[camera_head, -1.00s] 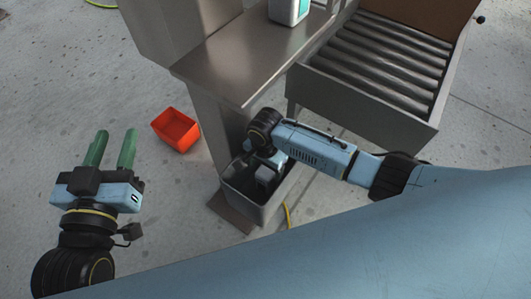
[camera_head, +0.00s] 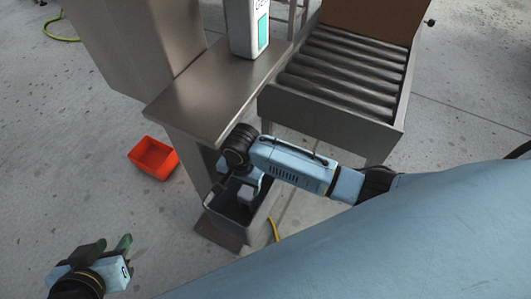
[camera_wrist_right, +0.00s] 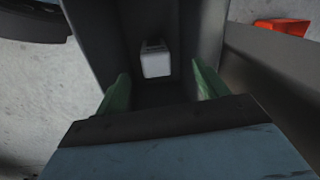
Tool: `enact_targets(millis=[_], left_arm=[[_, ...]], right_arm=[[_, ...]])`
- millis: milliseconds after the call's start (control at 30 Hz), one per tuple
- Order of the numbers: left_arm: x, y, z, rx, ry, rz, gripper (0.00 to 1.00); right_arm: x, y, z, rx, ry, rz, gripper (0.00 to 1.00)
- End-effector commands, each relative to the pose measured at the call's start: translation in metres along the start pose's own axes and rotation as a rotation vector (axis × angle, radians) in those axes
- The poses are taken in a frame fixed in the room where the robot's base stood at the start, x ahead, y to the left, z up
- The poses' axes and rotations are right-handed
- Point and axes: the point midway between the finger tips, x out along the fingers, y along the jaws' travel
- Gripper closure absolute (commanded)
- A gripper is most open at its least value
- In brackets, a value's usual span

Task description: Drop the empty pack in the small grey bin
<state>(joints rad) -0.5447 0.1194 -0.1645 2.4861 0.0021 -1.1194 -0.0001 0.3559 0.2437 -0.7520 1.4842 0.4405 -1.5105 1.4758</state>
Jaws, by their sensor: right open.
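The small grey bin (camera_head: 236,226) stands on the floor below the steel counter. My right arm reaches down into its opening in the head view, where the fingertips are hidden. In the right wrist view my right gripper (camera_wrist_right: 160,82) is open, its green fingers wide apart between the dark grey bin walls (camera_wrist_right: 92,38). A small white pack (camera_wrist_right: 155,62) shows inside the bin, beyond the fingertips and apart from them. My left gripper (camera_head: 107,247) is at the lower left of the head view, its green fingers apart and empty, away from the bin.
An orange-red bin (camera_head: 153,158) stands on the floor left of the counter post. The steel counter (camera_head: 205,100) overhangs near my right arm, with a white container with a teal label (camera_head: 242,30) on it. A roller conveyor (camera_head: 345,70) is right of it.

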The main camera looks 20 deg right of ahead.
Motion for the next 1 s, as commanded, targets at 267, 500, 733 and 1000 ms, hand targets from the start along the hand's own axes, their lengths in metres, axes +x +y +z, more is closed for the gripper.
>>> enact_targets(millis=[267,500,733,1000], left_arm=[[0.000,0.000,0.000,0.000,0.001,0.000,0.64],[0.000,0.000,0.000,0.000,0.001,0.000,0.64],[0.000,0.000,0.000,0.000,0.002,0.000,0.64],[0.000,0.000,0.000,0.000,0.002,0.000,0.64]], right_arm=[[-0.048,0.013,0.053,-0.473,0.116,-0.370,0.28],[-0.122,0.075,0.031,-0.796,0.507,-0.422,0.28],[-0.165,0.114,0.015,-0.951,0.712,-0.319,0.28],[-0.168,0.117,0.013,-0.968,0.729,-0.305,0.28]])
